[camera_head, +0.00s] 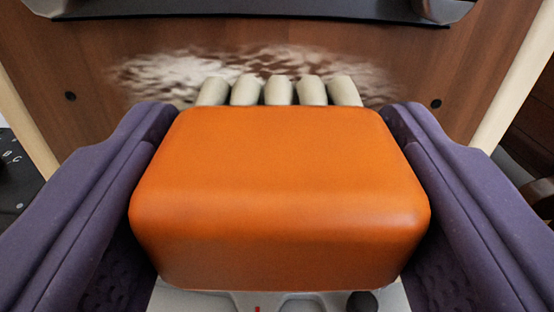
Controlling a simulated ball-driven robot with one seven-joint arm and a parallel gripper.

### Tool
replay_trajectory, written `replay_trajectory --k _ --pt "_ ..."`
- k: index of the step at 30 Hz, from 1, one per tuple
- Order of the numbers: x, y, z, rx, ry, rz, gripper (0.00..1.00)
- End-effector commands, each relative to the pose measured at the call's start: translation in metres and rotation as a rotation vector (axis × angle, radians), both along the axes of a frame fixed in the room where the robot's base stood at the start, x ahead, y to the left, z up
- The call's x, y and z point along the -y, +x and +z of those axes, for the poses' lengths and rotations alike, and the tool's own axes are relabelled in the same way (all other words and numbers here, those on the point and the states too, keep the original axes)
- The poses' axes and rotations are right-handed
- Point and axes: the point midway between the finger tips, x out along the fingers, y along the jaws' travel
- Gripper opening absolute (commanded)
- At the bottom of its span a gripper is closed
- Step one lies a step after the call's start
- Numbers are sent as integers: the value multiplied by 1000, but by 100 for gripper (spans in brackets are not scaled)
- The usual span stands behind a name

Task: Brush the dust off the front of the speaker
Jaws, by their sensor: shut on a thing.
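My gripper (280,205) has its two purple fingers shut on the sides of an orange block-shaped brush handle (280,185). Several thick pale bristle tufts (278,91) stick out from the brush's far side, toward the speaker. The speaker's wooden front (430,68) fills the view beyond. A patch of whitish dust (165,76) spreads across it, to the left, right and above the tufts. The tufts overlap the dust in the picture; I cannot tell whether they touch the wood. The handle hides what lies directly behind it.
A dark panel with metallic corners (250,10) crosses the top of the speaker front. Small dark holes (70,96) sit at both sides. Pale edges (510,85) border the wood. A black device with lettering (12,165) stands at the left. A dark brown object (535,130) is at the right.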

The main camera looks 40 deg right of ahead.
Motion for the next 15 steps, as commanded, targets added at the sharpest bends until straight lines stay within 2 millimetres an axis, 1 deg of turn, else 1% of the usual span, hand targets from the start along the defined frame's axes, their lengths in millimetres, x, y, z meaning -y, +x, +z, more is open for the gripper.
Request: replay_trajectory --k 1,8,15 --pt "4 -2 0 0 -1 -2 41" --pt "10 -6 0 1 0 -2 41" --pt "27 -20 0 -1 -1 -4 41"
